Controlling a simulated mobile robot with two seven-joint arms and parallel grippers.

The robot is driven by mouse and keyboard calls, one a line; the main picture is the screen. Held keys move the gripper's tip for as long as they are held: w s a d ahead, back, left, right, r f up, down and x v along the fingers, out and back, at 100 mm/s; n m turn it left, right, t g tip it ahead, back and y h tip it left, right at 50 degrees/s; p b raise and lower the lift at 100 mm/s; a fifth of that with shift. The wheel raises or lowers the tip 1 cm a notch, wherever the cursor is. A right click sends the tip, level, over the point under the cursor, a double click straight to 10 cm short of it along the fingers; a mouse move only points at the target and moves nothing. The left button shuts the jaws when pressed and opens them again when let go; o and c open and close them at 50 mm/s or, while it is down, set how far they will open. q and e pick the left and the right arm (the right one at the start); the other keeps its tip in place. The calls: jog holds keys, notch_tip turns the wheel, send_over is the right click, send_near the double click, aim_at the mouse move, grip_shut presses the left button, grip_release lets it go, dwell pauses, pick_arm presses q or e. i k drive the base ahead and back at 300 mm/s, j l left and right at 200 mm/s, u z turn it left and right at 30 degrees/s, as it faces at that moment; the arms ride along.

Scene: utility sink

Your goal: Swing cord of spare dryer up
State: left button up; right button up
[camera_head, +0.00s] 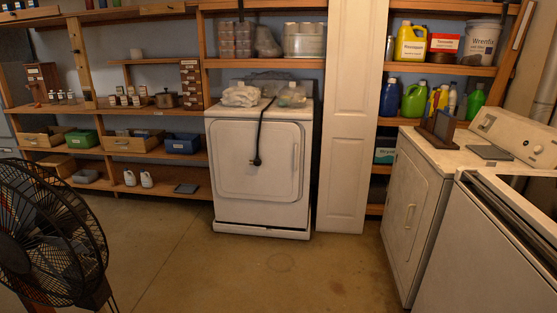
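The spare dryer (258,165) is a white machine standing against the shelves at the back centre. Its black cord (260,128) comes over the top front edge and hangs down the front of the door. The plug end (256,161) dangles in front of the door, clear of the floor. Two bagged bundles, one white (241,95) and one clear (291,95), lie on the dryer top on either side of the cord. Neither of my grippers is in view.
A black fan (45,235) stands at the front left. Two white machines, one with a closed front door (408,205) and one nearer (480,260), line the right side. A white folding door (352,120) stands right of the dryer. The concrete floor (270,275) in front is clear.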

aim_at(256, 162)
jog(key=i, duration=2.65)
jog(key=i+u, duration=0.2)
jog(key=i, duration=0.15)
jog(key=i+l+u, duration=0.2)
jog(key=i, duration=0.15)
jog(key=i+l, duration=0.1)
jog(key=i, duration=0.25)
